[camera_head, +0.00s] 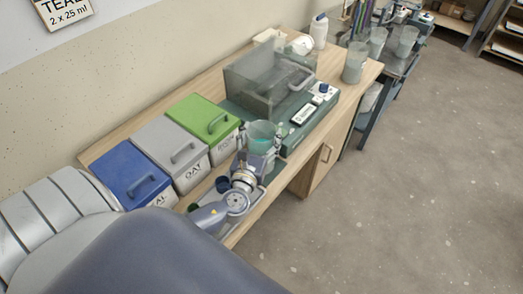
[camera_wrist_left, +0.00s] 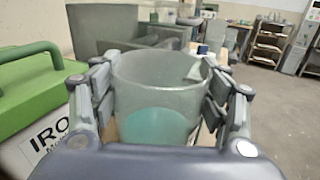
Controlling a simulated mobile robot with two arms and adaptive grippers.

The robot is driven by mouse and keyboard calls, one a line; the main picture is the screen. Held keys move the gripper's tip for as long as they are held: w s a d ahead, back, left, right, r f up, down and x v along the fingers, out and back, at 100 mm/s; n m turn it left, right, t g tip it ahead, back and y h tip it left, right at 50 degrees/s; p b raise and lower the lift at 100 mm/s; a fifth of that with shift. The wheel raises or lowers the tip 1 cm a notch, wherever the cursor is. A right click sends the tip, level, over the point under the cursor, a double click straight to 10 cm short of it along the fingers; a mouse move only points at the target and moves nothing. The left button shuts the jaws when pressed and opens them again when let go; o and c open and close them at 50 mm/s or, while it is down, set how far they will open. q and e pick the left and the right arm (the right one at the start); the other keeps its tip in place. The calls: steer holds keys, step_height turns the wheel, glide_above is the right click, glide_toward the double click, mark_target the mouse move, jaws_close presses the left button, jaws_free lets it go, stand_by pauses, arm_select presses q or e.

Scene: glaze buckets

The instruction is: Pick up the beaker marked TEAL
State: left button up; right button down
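A clear beaker with a teal patch (camera_head: 260,137) is near the front edge of the bench, beside the green box. In the left wrist view the same beaker (camera_wrist_left: 158,110) stands upright between the fingers, its rim open to the top. My left gripper (camera_head: 259,152) is around the beaker. Its finger pads lie against both sides, with no clear gap, so it looks shut on the beaker. The beaker's base is hidden, so I cannot tell whether it rests on something. My right gripper is not in view.
Blue (camera_head: 131,173), grey (camera_head: 171,152) and green (camera_head: 204,121) lidded boxes stand by the wall. A scale with a clear cover (camera_head: 268,78) is behind the gripper. Another beaker (camera_head: 354,62) stands at the bench's far end. The floor at right is clear.

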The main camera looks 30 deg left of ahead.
arm_select(q)
steer(key=c, duration=0.4)
steer(key=shift+c, duration=1.2)
steer(key=shift+r, duration=0.2)
